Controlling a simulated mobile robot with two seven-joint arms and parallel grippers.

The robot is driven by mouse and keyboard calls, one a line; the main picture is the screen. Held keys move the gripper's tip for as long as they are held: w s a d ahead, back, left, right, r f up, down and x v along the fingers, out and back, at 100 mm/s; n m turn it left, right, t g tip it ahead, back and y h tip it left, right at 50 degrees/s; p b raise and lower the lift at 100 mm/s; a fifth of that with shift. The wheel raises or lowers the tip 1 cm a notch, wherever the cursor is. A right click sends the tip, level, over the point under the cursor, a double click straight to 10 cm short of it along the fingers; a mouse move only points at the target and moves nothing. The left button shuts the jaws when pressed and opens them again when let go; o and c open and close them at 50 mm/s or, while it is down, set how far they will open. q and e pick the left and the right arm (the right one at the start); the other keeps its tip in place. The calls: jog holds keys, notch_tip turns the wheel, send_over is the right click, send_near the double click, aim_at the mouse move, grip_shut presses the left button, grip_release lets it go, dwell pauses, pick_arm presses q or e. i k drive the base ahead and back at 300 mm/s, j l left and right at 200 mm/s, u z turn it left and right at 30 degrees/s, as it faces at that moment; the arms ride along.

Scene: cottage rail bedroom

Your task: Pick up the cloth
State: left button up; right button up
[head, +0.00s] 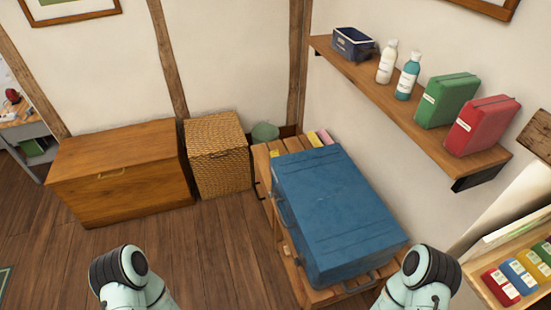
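I cannot make out a cloth for certain in the head view. A rounded green thing (265,131) sits in the corner behind the wicker basket, partly hidden, and I cannot tell what it is. Small yellow and pink things (319,138) show at the back of a slatted wooden crate or stand, behind a large blue case. Parts of both my arms show at the bottom edge, left and right, but neither gripper is in view.
The blue case (335,215) rests on the slatted wooden stand (262,165). A wooden chest (120,172) and the wicker basket (217,152) stand along the wall. A wall shelf (385,97) holds bottles and boxes. Wooden floor (215,245) is clear at centre left.

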aim_at(274, 153)
jog(key=i+j+z, duration=0.1)
jog(key=i+j, duration=0.15)
jog(key=i+j+z, duration=0.1)
jog(key=i+j, duration=0.45)
jog(key=j, duration=0.15)
jog(key=i+j+z, duration=0.25)
jog(key=i+j, duration=0.2)
jog(key=j, duration=0.25)
jog(key=i+j+z, duration=0.1)
jog(key=i+j, duration=0.15)
jog(key=i+j+z, duration=0.1)
jog(key=j, duration=0.4)
jog(key=i+j, duration=0.25)
jog(key=i, duration=0.15)
jog(key=i+j+z, duration=0.1)
jog(key=i+j, duration=0.15)
jog(key=i, duration=0.2)
